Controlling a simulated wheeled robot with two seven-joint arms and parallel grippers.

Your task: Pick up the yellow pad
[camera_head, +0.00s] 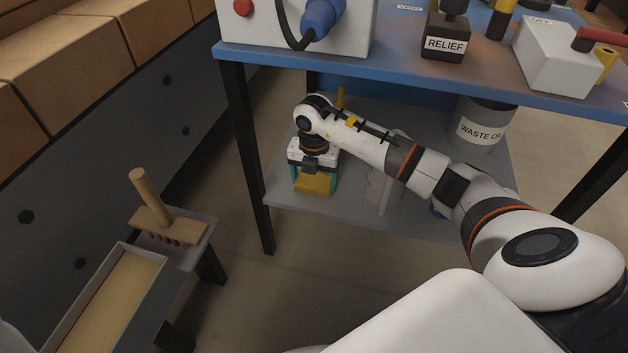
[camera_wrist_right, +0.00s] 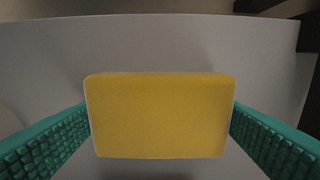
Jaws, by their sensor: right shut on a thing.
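The yellow pad (camera_head: 313,184) is between the teal fingers of my right gripper (camera_head: 315,180), over the lower shelf (camera_head: 420,222) of the blue-topped table. In the right wrist view the yellow pad (camera_wrist_right: 161,115) fills the middle, with a teal finger of the right gripper (camera_wrist_right: 160,128) against each side. The right gripper is shut on it. Whether the pad still touches the shelf is hard to tell. My left gripper is not in view.
A waste oil container (camera_head: 482,128) and a partly hidden pale container (camera_head: 380,190) stand on the shelf near my arm. The blue tabletop (camera_head: 420,75) hangs above, with a black table leg (camera_head: 247,150) at left. A wooden-handled tool (camera_head: 165,222) rests on a low stand.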

